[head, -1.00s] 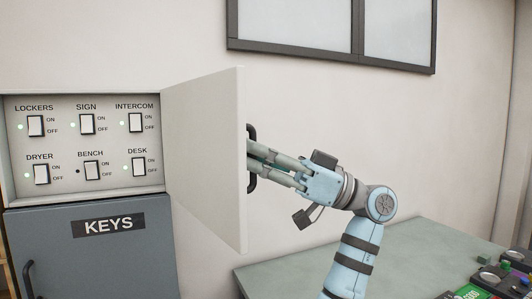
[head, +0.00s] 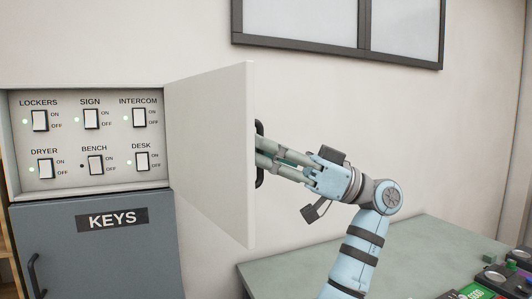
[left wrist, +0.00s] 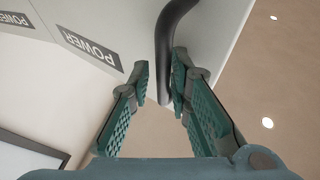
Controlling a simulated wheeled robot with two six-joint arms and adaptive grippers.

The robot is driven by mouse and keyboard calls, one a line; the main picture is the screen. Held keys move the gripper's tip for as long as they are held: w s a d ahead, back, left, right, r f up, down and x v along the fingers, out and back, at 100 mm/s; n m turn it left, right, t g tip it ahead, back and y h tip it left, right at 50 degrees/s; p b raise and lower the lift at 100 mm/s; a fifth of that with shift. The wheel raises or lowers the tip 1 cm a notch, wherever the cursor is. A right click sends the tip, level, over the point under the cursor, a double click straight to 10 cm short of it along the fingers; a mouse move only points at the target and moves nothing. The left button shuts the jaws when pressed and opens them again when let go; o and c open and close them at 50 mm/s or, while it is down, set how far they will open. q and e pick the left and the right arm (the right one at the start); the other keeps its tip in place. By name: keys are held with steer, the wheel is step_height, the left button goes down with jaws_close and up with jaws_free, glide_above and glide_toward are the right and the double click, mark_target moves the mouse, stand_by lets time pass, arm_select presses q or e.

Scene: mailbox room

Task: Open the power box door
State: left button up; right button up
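The power box door (head: 210,150) is a pale flat panel that stands swung out from the box, hinged on its left side. The open box shows a switch panel (head: 90,135) with several labelled rocker switches. The door's dark handle (head: 259,155) is on its outer face near the free edge; it also shows in the left wrist view (left wrist: 166,50). My left gripper (head: 264,152) is at the handle. In the left wrist view its two fingers (left wrist: 162,80) are apart, with the handle between them, close to the right finger and a gap at the left one. My right gripper is out of view.
A grey KEYS cabinet (head: 95,255) with its own dark handle is below the power box. A greenish table (head: 300,258) with several coloured items at its right end stands below my left arm. A dark-framed window (head: 340,30) is on the wall above.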

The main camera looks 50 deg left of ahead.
arm_select(q)
steer(key=v, duration=0.7)
steer(key=shift+w+d, duration=0.1)
